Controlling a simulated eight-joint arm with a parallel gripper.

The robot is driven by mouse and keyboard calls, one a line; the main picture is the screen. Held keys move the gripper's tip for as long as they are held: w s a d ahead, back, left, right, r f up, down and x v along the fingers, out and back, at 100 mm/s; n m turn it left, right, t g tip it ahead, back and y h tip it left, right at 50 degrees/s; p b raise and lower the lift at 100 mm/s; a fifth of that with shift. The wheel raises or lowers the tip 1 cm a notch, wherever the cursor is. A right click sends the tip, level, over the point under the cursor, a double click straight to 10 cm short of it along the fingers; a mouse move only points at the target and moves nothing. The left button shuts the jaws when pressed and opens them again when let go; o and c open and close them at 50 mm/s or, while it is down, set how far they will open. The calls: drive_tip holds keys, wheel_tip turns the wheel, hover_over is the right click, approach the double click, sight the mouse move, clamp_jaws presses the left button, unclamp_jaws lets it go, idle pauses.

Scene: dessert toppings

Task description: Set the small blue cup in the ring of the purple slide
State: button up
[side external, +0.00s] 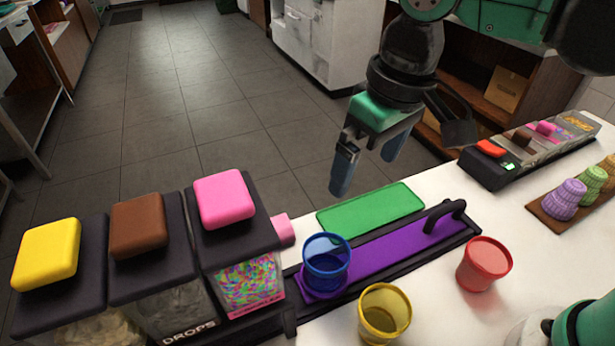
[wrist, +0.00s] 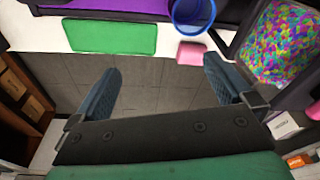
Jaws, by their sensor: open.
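The small blue cup (side external: 327,260) stands upright at the left end of the purple slide (side external: 390,247), over its purple ring (side external: 318,292). The cup's base appears to be within the ring. The cup also shows at the top of the wrist view (wrist: 193,12), with a strip of the purple slide (wrist: 110,5) to its left. My gripper (side external: 367,172) is open and empty, raised above the far side of the counter, behind the slide and cup. Its two blue fingers are spread wide in the wrist view (wrist: 160,85), with floor between them and the cup beyond.
A green board (side external: 370,208) lies behind the slide. A yellow cup (side external: 384,312) and a red cup (side external: 484,264) stand in front. Topping dispensers with yellow, brown and pink (side external: 224,198) lids stand left of the cup. A topping rack (side external: 530,150) and ribbed cups (side external: 563,198) are at right.

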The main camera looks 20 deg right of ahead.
drive_tip(key=d+f+m+t, duration=0.3)
drive_tip(key=d+t, duration=0.2)
drive_tip(key=d, duration=1)
drive_tip(key=shift+s+f+t+h, duration=0.2)
drive_tip(key=shift+t+h, duration=0.1)
drive_tip(key=shift+h, duration=0.1)
